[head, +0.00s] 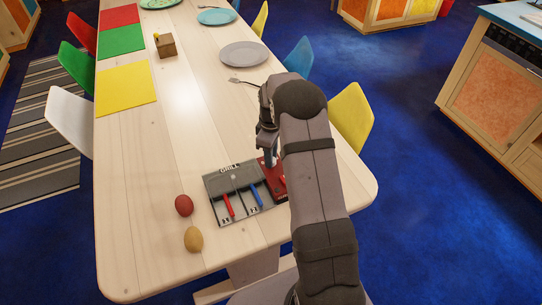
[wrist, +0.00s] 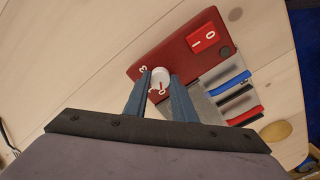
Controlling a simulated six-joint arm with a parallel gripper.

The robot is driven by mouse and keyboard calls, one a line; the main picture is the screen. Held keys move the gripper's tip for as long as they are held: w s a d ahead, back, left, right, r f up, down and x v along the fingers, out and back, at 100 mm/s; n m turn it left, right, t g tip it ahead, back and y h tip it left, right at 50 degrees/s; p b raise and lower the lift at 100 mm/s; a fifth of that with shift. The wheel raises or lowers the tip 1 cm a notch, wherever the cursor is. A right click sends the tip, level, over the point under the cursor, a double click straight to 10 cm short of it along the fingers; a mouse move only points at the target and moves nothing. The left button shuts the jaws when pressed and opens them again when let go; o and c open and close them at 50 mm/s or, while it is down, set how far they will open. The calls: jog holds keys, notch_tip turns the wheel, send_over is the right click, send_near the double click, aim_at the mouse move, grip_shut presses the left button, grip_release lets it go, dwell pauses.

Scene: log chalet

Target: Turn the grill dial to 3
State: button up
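The grill unit lies on the pale wooden table, its grey panel (head: 236,186) marked GRILL. A red panel (head: 275,183) joins its right side, partly hidden by my arm; the red panel fills the middle of the wrist view (wrist: 180,58). The white grill dial (wrist: 160,78) sits on it. A 3 shows at the dial's upper left and a 0 just below it. My gripper (wrist: 160,84) has one finger on each side of the dial, which fills the gap. I cannot tell whether the fingers touch it. In the head view my gripper (head: 269,158) is over the red panel.
A red rocker switch marked 1 and 0 (wrist: 204,39) is on the red panel. Red (head: 228,204) and blue (head: 256,195) sliders sit on the grey panel. A grey plate (head: 244,54) is farther back.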

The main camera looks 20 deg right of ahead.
jog(key=shift+c, duration=0.3)
jog(key=m, duration=0.5)
jog(key=shift+m, duration=0.3)
jog(key=m, duration=0.6)
jog(key=shift+w+d, duration=0.1)
jog(key=shift+d, duration=0.05)
jog(key=m, duration=0.6)
jog(key=shift+m, duration=0.3)
jog(key=m, duration=0.5)
jog(key=shift+d+r+m, duration=0.1)
jog(key=shift+m, duration=0.2)
jog(key=o, duration=1)
jog(key=shift+o, duration=0.2)
jog(key=shift+b, duration=0.3)
